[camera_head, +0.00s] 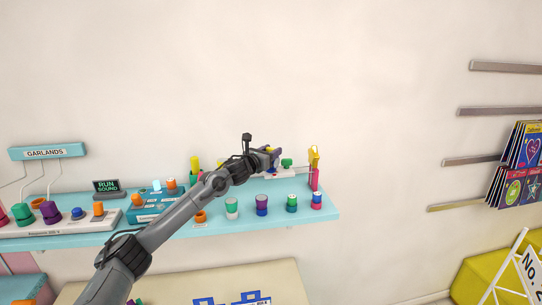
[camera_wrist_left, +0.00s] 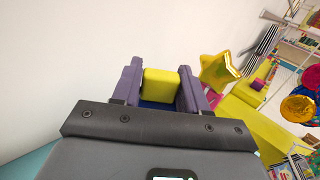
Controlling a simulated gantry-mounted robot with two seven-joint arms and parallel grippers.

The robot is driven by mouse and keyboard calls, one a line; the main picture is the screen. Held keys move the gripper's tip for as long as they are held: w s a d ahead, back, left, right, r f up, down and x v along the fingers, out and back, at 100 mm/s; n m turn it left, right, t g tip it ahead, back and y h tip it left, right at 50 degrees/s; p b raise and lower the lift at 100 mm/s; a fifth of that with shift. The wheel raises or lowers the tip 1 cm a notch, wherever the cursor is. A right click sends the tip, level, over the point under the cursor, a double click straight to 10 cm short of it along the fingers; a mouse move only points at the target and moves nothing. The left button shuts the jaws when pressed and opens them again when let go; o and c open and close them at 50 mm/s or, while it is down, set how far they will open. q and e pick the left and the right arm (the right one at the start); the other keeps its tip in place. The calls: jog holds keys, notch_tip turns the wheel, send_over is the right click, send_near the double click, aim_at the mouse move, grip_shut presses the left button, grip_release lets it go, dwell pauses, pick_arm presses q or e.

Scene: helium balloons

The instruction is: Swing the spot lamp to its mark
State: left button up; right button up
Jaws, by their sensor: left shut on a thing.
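My left gripper (camera_head: 272,152) reaches in over the back of the blue shelf. Its purple fingers are shut on a yellow block-like part, which shows between the fingertips in the left wrist view (camera_wrist_left: 160,84). A dark blue part shows just under the yellow one. I cannot tell for sure whether this is the spot lamp, as the gripper hides most of it. I cannot make out a mark for it. My right gripper is not in view.
A gold star balloon (camera_wrist_left: 220,70) on a pink weight is close right of the fingers. A green knob (camera_head: 287,162) is beside the gripper. Several small cylinders, such as a purple one (camera_head: 262,203), line the shelf (camera_head: 325,214). The wall above is clear.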

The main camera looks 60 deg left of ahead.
pick_arm(q)
jog(key=shift+a+h, duration=0.1)
jog(key=shift+h, duration=0.2)
jog(key=shift+m+t+h, duration=0.3)
jog(key=shift+m, duration=0.2)
jog(key=shift+r+m+h, duration=0.1)
jog(key=shift+m+h, duration=0.2)
jog(key=shift+h, duration=0.3)
jog(key=shift+m+t+h, duration=0.3)
jog(key=shift+t+h, duration=0.1)
jog(key=shift+r+m+h+p, duration=0.15)
jog(key=shift+m+h+p, duration=0.45)
jog(key=shift+h+p, duration=0.25)
jog(key=shift+m+t+h+p, duration=0.3)
jog(key=shift+m+h+p, duration=0.1)
jog(key=shift+h+p, duration=0.3)
jog(key=shift+f+h, duration=0.2)
jog(key=shift+h, duration=0.15)
